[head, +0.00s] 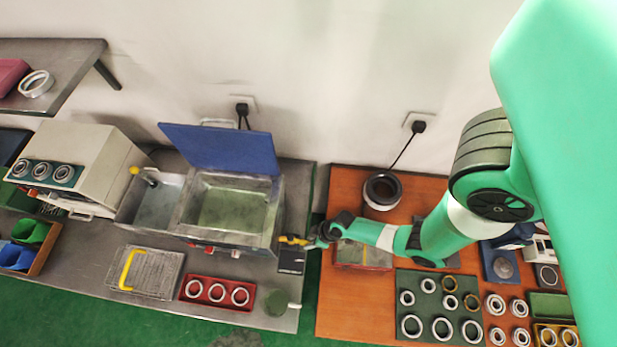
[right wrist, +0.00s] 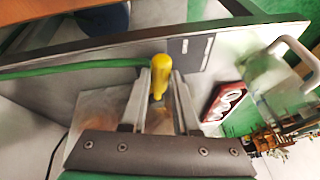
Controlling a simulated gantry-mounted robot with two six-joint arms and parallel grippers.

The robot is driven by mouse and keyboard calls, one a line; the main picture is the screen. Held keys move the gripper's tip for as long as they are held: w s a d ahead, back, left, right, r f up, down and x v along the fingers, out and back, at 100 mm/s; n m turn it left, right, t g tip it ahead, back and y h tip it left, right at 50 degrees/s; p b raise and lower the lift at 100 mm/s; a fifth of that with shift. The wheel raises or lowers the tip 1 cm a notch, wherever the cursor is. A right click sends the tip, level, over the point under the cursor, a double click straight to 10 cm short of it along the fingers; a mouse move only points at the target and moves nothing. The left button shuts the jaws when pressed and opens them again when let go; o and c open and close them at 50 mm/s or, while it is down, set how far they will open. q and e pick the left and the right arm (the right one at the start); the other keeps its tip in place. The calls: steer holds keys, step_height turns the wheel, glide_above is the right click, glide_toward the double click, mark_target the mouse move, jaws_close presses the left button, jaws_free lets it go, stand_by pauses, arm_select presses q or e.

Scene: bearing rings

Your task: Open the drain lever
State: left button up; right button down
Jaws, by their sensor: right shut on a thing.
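The drain lever's yellow handle (head: 291,240) sticks out at the right side of the metal wash tank (head: 277,215) with the raised blue lid. My right gripper (head: 311,239) reaches it from the right and is shut on the handle. In the right wrist view, the yellow handle (right wrist: 158,80) stands between the two fingertips of my right gripper (right wrist: 160,90). The lever's pivot is hidden. My left gripper is in neither view.
A dark panel (head: 291,261) lies just below the handle. A red tray of rings (head: 217,293), a wire basket (head: 146,273) and a green cup (head: 277,303) stand in front of the tank. An orange table (head: 340,312) with rings is on the right.

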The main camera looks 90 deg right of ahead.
steer(key=c, duration=0.7)
jaws_free()
steer(key=shift+o, duration=0.2)
steer(key=p+v, duration=0.4)
steer(key=v, duration=0.7)
steer(key=shift+r+p, duration=0.3)
steer(key=shift+p, duration=0.05)
